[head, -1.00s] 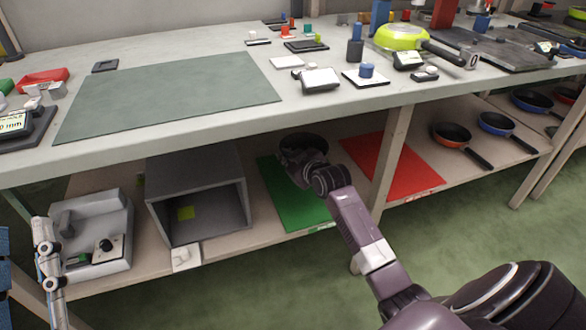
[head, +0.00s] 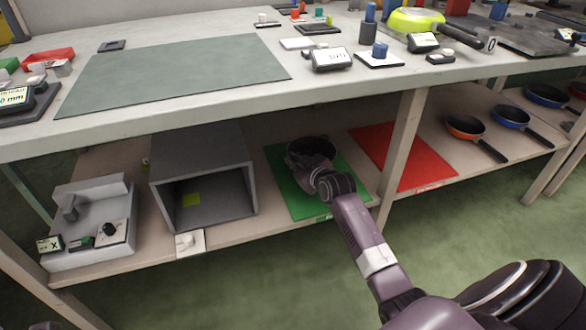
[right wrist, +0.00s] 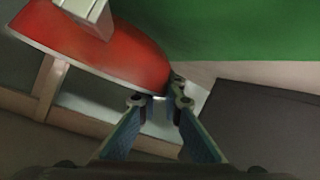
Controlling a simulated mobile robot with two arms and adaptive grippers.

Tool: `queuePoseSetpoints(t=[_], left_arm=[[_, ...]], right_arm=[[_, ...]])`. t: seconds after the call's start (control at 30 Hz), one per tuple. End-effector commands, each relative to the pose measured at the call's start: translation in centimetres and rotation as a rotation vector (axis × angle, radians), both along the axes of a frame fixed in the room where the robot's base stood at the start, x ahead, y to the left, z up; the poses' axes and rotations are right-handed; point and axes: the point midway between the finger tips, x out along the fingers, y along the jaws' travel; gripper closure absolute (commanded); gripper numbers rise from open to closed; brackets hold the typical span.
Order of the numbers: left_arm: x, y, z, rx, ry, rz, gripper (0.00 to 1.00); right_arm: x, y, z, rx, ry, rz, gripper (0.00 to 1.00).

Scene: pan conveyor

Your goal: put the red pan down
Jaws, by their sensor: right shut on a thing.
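The red pan (right wrist: 120,55) fills the upper left of the right wrist view. My right gripper (right wrist: 160,98) is shut at its edge. In the head view the pan (head: 310,145) shows as a dark round shape over the green mat (head: 285,195) on the lower shelf. My right gripper (head: 308,166) covers its near side there, so the red hardly shows. I cannot tell whether the pan touches the mat. My left gripper is not in view.
A grey open box (head: 205,150) stands left of the green mat. A table post (head: 402,150) and a red mat (head: 425,170) are to the right. Orange (head: 465,127) and blue (head: 510,117) pans lie farther right. The tabletop (head: 200,112) overhangs the shelf.

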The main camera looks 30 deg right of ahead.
Motion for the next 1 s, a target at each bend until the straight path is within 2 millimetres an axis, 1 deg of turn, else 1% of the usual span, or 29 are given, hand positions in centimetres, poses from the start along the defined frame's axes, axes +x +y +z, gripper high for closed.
queuePoseSetpoints(t=[0.03,0.13,0.53,0.57,0.7,1.0], left_arm=[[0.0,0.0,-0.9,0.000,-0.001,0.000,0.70],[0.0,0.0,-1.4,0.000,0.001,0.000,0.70],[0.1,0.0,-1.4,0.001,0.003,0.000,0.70],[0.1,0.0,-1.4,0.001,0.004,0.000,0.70],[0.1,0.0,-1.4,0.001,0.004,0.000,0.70],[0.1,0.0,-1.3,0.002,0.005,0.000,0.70]], right_arm=[[0.0,0.0,-1.3,0.001,0.000,0.000,1.00],[0.0,0.0,-2.2,0.000,-0.004,-0.001,1.00],[0.0,0.0,-2.6,-0.003,-0.002,0.000,1.00],[0.0,0.0,-2.7,0.000,0.001,0.000,0.90],[0.0,0.0,-2.7,0.000,0.001,0.000,0.75],[0.0,0.0,-2.5,0.000,0.000,0.000,0.75]])
